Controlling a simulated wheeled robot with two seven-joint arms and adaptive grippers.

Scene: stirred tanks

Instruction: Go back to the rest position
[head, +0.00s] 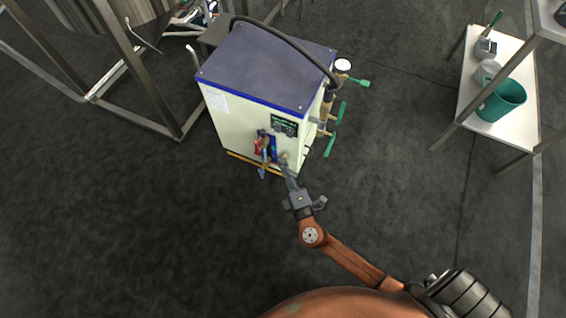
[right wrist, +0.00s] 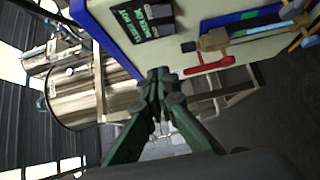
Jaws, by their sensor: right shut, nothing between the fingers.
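My right gripper (head: 285,163) reaches up from the lower part of the head view to the front face of a cream cabinet (head: 226,128). Its fingers are shut and empty. I cannot tell whether the fingertips touch the cabinet. My left gripper is not in view.
Green-handled valves (head: 341,112) and a round gauge (head: 342,65) stick out at the cabinet's right side. A white table (head: 474,78) with a green bucket (head: 501,100) stands at right. A metal frame (head: 128,66) stands at left. The dark floor (head: 120,230) is clear.

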